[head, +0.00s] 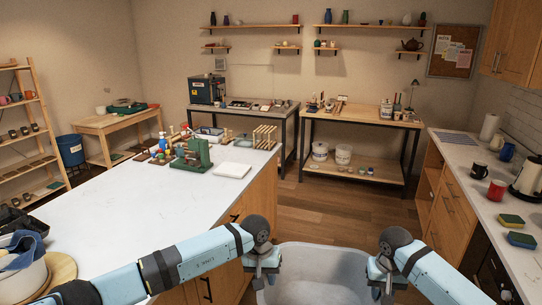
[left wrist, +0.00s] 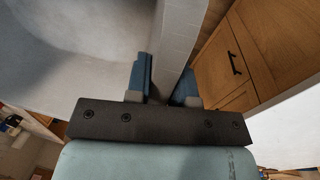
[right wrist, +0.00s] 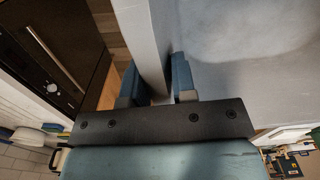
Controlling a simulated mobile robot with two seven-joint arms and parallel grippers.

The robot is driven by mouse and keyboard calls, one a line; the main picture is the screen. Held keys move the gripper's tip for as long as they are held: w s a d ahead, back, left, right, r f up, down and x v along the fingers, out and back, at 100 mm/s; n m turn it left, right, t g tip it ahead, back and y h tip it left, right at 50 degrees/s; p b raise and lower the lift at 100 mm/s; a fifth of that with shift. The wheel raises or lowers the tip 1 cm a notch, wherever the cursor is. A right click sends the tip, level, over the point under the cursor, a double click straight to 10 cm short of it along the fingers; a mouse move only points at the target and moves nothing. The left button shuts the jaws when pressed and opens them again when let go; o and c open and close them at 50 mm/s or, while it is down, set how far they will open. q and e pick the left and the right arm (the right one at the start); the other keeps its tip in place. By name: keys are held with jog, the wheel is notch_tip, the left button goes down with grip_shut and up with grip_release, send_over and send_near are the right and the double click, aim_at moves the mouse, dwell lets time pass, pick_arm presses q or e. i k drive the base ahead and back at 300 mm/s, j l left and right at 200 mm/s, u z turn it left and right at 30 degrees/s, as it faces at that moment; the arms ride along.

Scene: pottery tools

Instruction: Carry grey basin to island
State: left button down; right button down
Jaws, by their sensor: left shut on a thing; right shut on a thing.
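The grey basin (head: 318,280) hangs in front of me at the bottom of the head view, held between my two arms. My left gripper (head: 264,272) is shut on the basin's left rim. In the left wrist view the basin wall (left wrist: 178,40) passes between its blue fingers. My right gripper (head: 380,276) is shut on the right rim. In the right wrist view the wall (right wrist: 146,45) runs between its fingers. The basin looks empty where its inside shows; its near part is cut off. The island's white top (head: 100,205) lies to the left, beside and apart from the basin.
On the island stand a green tool (head: 190,155), a white slab (head: 233,171), a wooden rack (head: 264,136) and, near left, a white pot (head: 22,278). Its front-left middle is bare. A counter (head: 480,175) runs along the right. Open wooden floor (head: 315,215) lies ahead.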

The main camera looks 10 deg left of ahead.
aim_at(178, 211)
jog(key=i, duration=2.65)
jog(key=i+l+u, duration=0.1)
jog(key=i+u, duration=0.25)
jog(key=i, duration=0.25)
jog(key=u, duration=2.4)
